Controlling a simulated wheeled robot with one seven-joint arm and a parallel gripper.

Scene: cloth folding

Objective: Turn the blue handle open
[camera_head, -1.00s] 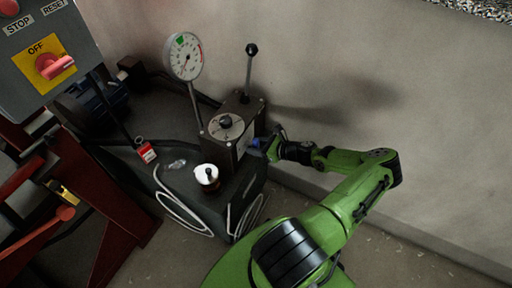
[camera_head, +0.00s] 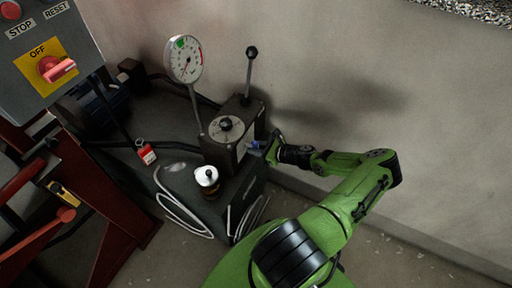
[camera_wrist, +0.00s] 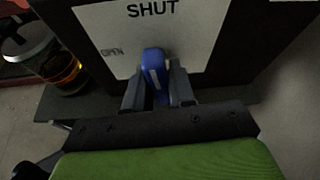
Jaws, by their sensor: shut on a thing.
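The blue handle (camera_wrist: 155,72) stands in the middle of the wrist view, in front of a white plate (camera_wrist: 110,30) marked SHUT at the top and OPEN at the left. My gripper (camera_wrist: 160,88) is shut on the handle, with one dark finger on each side of it. In the head view the handle (camera_head: 256,146) is a small blue patch on the right side of the dark valve box (camera_head: 225,150). My gripper (camera_head: 272,148) reaches it from the right and partly hides it.
A gauge (camera_head: 186,58) and a black-knobbed lever (camera_head: 250,75) rise from the unit. A grey control panel (camera_head: 30,50) stands at left. A wall (camera_head: 400,110) is behind my arm.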

